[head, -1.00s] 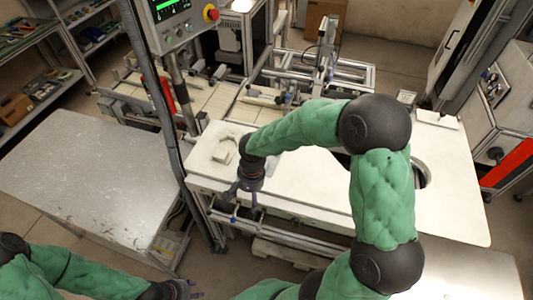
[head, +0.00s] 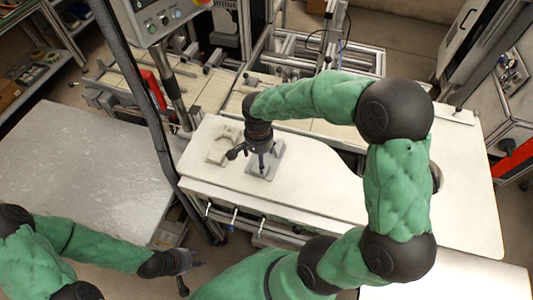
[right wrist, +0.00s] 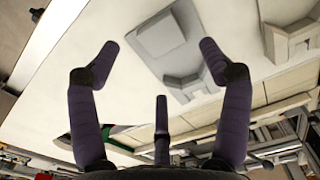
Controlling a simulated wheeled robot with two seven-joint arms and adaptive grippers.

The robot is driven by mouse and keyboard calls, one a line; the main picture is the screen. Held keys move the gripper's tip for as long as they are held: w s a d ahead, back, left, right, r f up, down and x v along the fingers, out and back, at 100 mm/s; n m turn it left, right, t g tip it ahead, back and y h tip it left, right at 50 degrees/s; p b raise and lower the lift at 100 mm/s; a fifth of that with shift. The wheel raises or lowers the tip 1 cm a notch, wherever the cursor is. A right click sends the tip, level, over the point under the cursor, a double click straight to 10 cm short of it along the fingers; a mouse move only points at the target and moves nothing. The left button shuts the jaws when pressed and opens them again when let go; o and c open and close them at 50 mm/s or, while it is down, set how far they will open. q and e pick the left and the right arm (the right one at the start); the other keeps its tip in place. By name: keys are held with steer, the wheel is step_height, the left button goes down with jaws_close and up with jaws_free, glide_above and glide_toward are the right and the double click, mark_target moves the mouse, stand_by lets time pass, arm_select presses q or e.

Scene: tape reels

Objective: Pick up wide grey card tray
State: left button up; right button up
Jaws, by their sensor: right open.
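A grey piece (head: 273,166) that looks like the wide grey card tray lies on the white table, partly hidden by my right gripper (head: 258,160). In the right wrist view the grey tray (right wrist: 163,36) has a flat raised pad and a stepped block at one end. My right gripper (right wrist: 157,50) is open and empty, its fingers spread with the tray between and beyond their tips. I see no clear contact. My left gripper (head: 188,266) hangs low at the left, away from the table; its fingers are too small to judge.
A pale notched holder (head: 223,146) stands just left of the tray and also shows in the right wrist view (right wrist: 290,40). The white table (head: 320,175) is clear to the right. A grey bench (head: 80,170) stands left, beyond a dark upright post (head: 140,100).

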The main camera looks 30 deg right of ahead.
mark_target(266, 156)
step_height(266, 156, down, 7)
steer(key=shift+a+f+b, duration=0.15)
steer(key=shift+b, duration=0.2)
steer(key=c, duration=1.4)
